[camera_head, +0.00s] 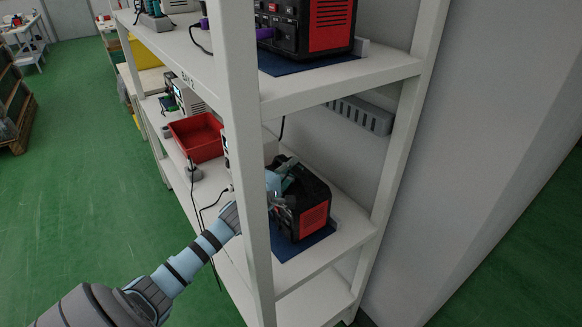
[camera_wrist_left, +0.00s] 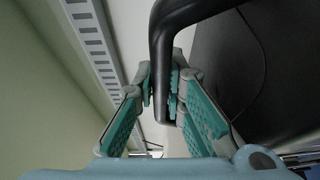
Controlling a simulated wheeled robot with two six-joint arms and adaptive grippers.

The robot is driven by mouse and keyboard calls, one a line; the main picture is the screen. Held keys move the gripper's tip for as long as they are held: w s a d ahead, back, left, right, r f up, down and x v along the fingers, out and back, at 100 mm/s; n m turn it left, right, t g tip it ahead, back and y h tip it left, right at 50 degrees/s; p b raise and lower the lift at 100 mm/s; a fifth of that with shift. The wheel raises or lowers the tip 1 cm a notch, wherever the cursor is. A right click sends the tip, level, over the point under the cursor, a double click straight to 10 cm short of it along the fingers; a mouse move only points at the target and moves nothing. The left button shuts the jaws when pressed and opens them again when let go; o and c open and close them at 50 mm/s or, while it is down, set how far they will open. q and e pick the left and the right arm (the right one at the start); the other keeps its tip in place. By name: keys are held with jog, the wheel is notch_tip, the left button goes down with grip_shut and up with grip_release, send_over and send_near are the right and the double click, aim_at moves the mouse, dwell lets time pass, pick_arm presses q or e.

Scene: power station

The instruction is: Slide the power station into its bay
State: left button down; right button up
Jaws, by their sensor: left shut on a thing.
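The power station (camera_head: 315,217), black with a red side panel, stands upright on a middle shelf of the white rack, on a dark blue mat (camera_head: 305,244). The mat shows along its front and right edges. My left gripper (camera_head: 279,181) reaches in past the rack's front post and is shut on the power station's handle. In the left wrist view the black handle (camera_wrist_left: 162,50) passes between the teal fingers (camera_wrist_left: 161,95). The post hides the power station's left part. My right gripper is in neither view.
A white rack post (camera_head: 245,150) stands close beside my left forearm. A second black and red power station (camera_head: 330,25) sits on a blue mat on the shelf above. A red bin (camera_head: 197,137) stands left on the same level. A grey slotted duct (camera_head: 360,115) runs along the wall. Cables hang nearby.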

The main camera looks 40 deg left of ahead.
pick_arm(q)
jog(key=shift+f, duration=0.15)
dwell(0.5)
jog(key=c, duration=1.6)
grip_release()
jog(key=shift+s+d, duration=0.15)
jog(key=shift+f, duration=0.3)
jog(key=shift+r, duration=0.1)
